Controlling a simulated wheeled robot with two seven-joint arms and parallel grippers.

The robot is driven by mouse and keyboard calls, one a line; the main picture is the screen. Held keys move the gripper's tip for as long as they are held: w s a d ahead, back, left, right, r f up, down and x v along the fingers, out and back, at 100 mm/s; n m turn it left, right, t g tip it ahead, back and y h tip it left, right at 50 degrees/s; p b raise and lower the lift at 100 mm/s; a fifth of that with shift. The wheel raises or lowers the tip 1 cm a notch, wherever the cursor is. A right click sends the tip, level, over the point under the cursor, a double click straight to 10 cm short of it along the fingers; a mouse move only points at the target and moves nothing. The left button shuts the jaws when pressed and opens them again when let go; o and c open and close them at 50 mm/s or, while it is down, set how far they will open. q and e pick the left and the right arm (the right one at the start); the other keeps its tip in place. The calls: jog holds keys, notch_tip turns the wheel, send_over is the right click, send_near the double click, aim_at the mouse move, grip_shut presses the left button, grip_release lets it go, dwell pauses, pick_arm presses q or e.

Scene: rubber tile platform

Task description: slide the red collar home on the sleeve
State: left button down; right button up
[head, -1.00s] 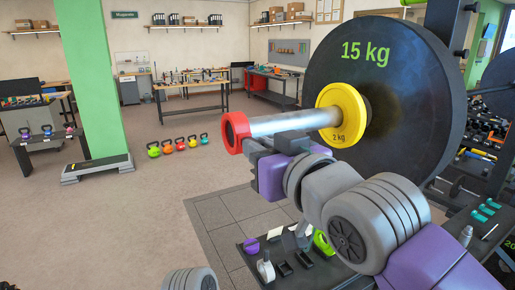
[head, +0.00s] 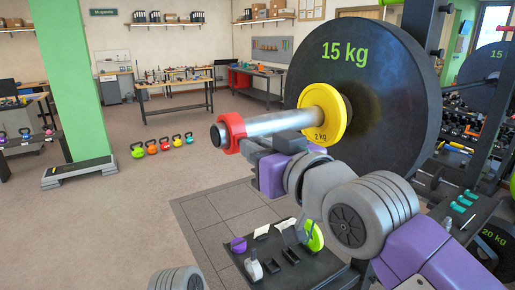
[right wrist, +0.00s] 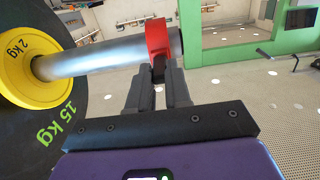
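The red collar (head: 232,133) is around the bare metal sleeve (head: 275,124), close to its outer end. The dark sleeve tip sticks out a little past it. In the right wrist view the collar (right wrist: 159,38) also sits around the sleeve (right wrist: 100,56), with a short end showing beyond it. A yellow 2 kg plate (head: 331,113) and a black 15 kg plate (head: 385,90) are on the inner part, with bare sleeve between them and the collar. My right gripper (right wrist: 158,78) is shut on the collar's dark lower tab. My left gripper is out of view.
A black tray (head: 310,275) with small items stands below my right arm. A rack upright (head: 412,70) stands at the right. Kettlebells (head: 165,144), a step (head: 78,172) and a green pillar (head: 75,80) are farther off. Floor at the left is clear.

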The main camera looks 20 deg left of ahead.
jog(key=o, duration=0.5)
jog(key=shift+d, duration=0.1)
jog(key=v, duration=0.7)
jog(key=shift+s+d+b, duration=0.1)
jog(key=shift+s+b, duration=0.15)
jog(key=shift+b, duration=0.1)
